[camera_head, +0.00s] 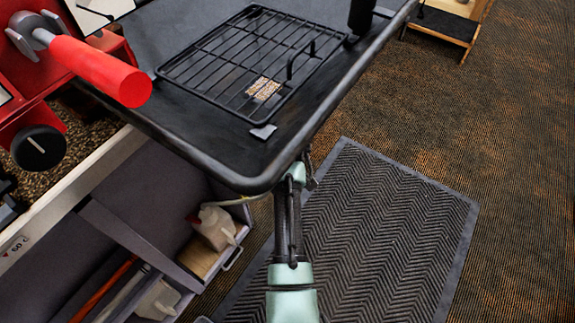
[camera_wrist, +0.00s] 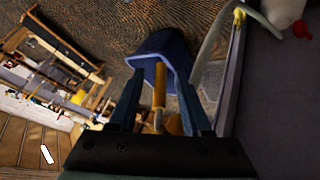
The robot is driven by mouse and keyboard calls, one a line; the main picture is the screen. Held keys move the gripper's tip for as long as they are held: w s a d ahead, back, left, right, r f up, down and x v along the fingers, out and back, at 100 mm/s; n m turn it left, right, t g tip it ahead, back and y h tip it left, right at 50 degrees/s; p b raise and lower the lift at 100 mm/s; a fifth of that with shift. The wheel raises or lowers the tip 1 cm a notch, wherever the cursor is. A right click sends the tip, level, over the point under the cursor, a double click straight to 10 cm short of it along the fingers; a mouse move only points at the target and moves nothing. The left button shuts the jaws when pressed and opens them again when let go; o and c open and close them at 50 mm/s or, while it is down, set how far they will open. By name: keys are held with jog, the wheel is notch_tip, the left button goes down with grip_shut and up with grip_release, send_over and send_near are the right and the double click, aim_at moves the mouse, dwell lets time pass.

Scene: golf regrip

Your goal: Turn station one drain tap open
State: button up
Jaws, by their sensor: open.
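In the wrist view, my gripper (camera_wrist: 159,88) is open, with one dark finger on each side of a yellow handle (camera_wrist: 160,84) on a metal stem. The handle looks like the drain tap's lever. It lies between the fingers with a gap visible on at least the left side; I cannot tell whether it touches the right finger. The stem's base is hidden by the gripper body. I cannot tell the tap's setting. In the head view my gripper and the tap are hidden below the black tray table (camera_head: 205,150).
A blue bucket (camera_wrist: 165,43) stands just beyond the fingertips. A pale hose (camera_wrist: 212,42) runs down at the right. In the head view, a wire rack (camera_head: 245,60) lies on the table, a red handle (camera_head: 100,70) sticks out at left, and a ribbed mat (camera_head: 385,235) covers the floor.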

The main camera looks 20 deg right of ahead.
jog(key=s+a+r+p, duration=0.1)
jog(key=s+a, duration=0.1)
jog(key=s, duration=0.4)
jog(key=s+a+p, duration=0.1)
jog(key=s+a, duration=0.2)
jog(key=s, duration=0.3)
jog(key=shift+s+r, duration=0.25)
jog(key=shift+r, duration=0.15)
jog(key=shift+a, duration=0.1)
